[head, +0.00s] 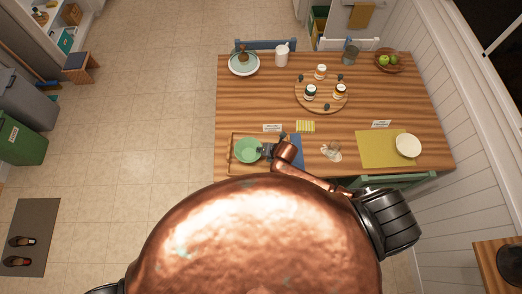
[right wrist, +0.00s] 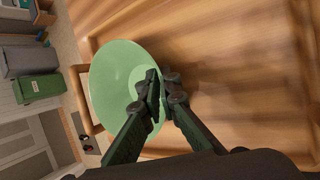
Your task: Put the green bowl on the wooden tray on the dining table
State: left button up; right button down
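The green bowl (head: 247,151) is over the left part of the wooden tray (head: 231,156) on the dining table (head: 370,109). It also shows in the right wrist view (right wrist: 112,78), overlapping a tray edge (right wrist: 78,88). I cannot tell whether its base touches the tray. My right gripper (head: 266,150) is at the bowl's right side. In the right wrist view its fingers (right wrist: 162,88) are closed together across the bowl's rim, one inside and one outside. My left gripper is out of view.
A blue napkin (head: 297,150) lies right of the tray, beside a crumpled clear item (head: 331,151). A yellow mat (head: 371,151) holds a white bowl (head: 408,146). A round board (head: 321,105) with jars stands further back. A green chair (head: 400,181) is at the near edge.

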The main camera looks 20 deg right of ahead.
jog(key=c, duration=2.2)
grip_release()
jog(key=shift+s, duration=0.1)
jog(key=shift+o, duration=0.2)
jog(key=v, duration=1.2)
